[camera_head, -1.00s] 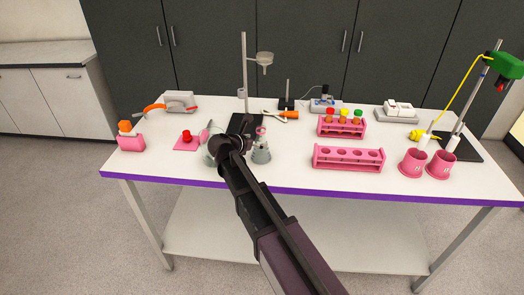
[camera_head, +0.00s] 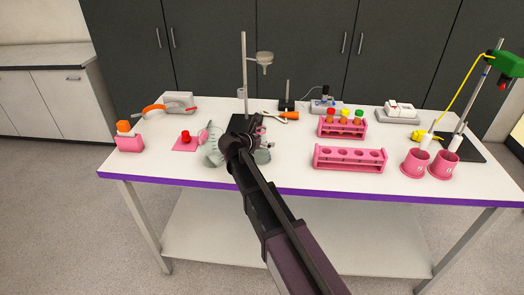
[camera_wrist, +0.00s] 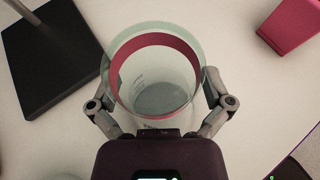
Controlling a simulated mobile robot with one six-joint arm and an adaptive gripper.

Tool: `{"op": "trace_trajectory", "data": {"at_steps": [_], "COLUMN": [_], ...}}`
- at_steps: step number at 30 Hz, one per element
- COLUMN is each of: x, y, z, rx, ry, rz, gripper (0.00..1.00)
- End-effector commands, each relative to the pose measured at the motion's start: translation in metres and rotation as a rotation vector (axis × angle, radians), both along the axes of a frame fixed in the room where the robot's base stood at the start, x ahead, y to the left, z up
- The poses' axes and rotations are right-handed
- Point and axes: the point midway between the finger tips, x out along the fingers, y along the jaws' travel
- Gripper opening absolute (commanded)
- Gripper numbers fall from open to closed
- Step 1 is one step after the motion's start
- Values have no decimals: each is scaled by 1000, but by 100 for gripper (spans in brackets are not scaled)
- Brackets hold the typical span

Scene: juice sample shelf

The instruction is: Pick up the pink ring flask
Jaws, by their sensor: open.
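The pink ring flask (camera_wrist: 154,41) is clear glass with a pink band near its rim, and fills the middle of the wrist view. I look down into its open mouth. In the head view the flask (camera_head: 262,156) is partly hidden behind my arm; its grey-green lower body shows to the right. My gripper (camera_wrist: 158,88) is open, with one finger on each side of the flask. I cannot tell whether the fingers touch the glass. My gripper (camera_head: 246,145) is mostly hidden by my own wrist in the head view.
Another glass flask (camera_head: 212,158) stands just left of my gripper. A stand with a black base (camera_wrist: 50,60) is close behind. An empty pink rack (camera_head: 349,164) and two pink cups (camera_head: 415,165) are to the right. The front table strip is clear.

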Motion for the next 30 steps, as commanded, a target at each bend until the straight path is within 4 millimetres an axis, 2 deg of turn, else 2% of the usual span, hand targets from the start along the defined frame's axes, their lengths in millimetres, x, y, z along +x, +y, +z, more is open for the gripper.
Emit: {"op": "trace_trajectory", "data": {"at_steps": [2, 11, 12, 30], "x": [0, 0, 0, 0], "y": [0, 0, 0, 0], "z": [0, 0, 0, 2], "rx": [0, 1, 1, 2], "ry": [0, 1, 1, 1], "rz": [0, 0, 0, -1], "gripper": [100, 11, 8, 8]}}
